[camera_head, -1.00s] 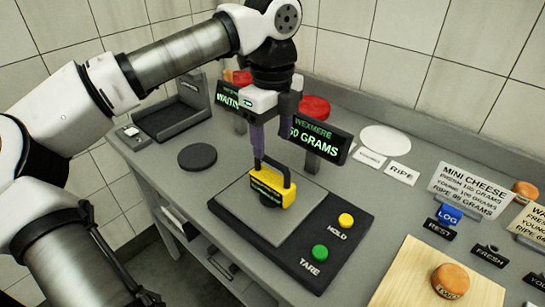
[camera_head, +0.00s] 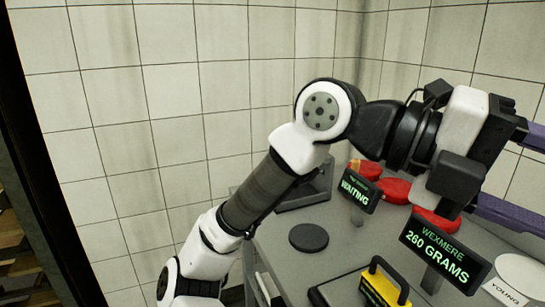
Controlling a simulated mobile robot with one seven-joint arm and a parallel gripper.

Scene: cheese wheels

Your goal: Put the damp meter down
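The yellow damp meter (camera_head: 383,290), with a black handle and a small green-lit display, stands at the bottom edge of the view, on the dark scale (camera_head: 335,290). It is cut off at the bottom. My gripper (camera_head: 528,175) is at the right edge, up and to the right of the meter and apart from it. Its two purple fingers are spread wide and point right, out of the picture. Their tips are hidden, and nothing shows between the visible parts.
A display reading "Wexmere 260 grams" (camera_head: 442,256) stands behind the scale, and a "waiting" display (camera_head: 359,190) farther back. A black disc (camera_head: 308,237) lies on the grey counter. Red rounds (camera_head: 394,190) sit behind my gripper. A white disc (camera_head: 520,272) is at right.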

